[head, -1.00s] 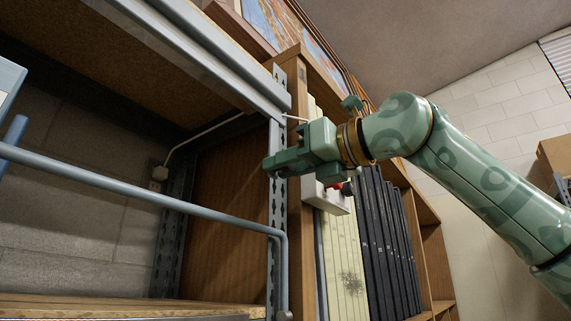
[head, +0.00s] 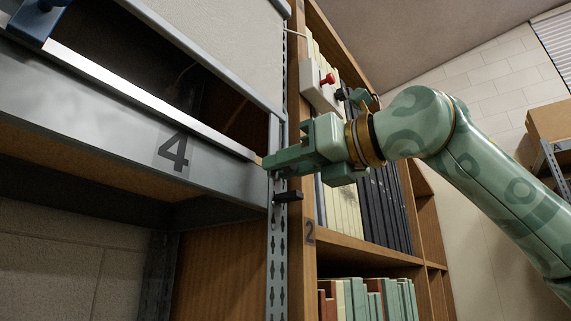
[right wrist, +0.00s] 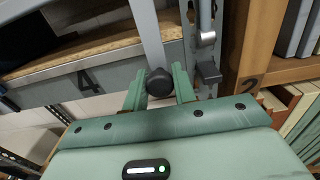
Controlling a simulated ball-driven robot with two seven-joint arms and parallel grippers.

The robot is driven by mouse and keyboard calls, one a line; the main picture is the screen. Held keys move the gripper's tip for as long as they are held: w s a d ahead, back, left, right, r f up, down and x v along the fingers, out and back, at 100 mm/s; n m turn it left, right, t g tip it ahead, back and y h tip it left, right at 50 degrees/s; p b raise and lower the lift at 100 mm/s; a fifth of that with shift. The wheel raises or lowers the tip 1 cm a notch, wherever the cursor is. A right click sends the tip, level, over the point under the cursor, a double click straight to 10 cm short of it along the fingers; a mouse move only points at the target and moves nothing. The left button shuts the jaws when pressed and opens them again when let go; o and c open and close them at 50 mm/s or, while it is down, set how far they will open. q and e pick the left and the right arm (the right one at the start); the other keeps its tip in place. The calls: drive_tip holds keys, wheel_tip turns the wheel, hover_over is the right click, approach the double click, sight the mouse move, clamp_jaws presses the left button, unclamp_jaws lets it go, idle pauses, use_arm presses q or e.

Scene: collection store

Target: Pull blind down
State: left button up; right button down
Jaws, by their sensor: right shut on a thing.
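The blind (head: 225,35) is a pale sheet at the top of the shelf bay in the head view, hanging partway. A grey bar runs along its lower edge and bends down at the right corner. My right gripper (head: 268,162) is at the bent end of this bar, beside the slotted upright. In the right wrist view, the grey bar (right wrist: 149,32) comes down to a dark round knob (right wrist: 160,82) between my right gripper's fingers (right wrist: 160,90). The fingertips are partly hidden in the head view. My left gripper is not in view.
A shelf edge marked 4 (head: 174,152) crosses below the blind. A slotted metal upright (head: 279,245) and a small black stub (head: 288,196) are close to my right gripper. A control box with a red knob (head: 326,79) is on the bookcase at right. A dark blue object (head: 37,17) shows top left.

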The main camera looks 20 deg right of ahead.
drive_tip(key=shift+f, duration=0.25)
drive_tip(key=shift+r, duration=0.1)
drive_tip(key=c, duration=1.2)
unclamp_jaws()
drive_tip(key=shift+s+d, duration=0.1)
drive_tip(key=v, duration=1.6)
drive_tip(key=shift+s+d, duration=0.15)
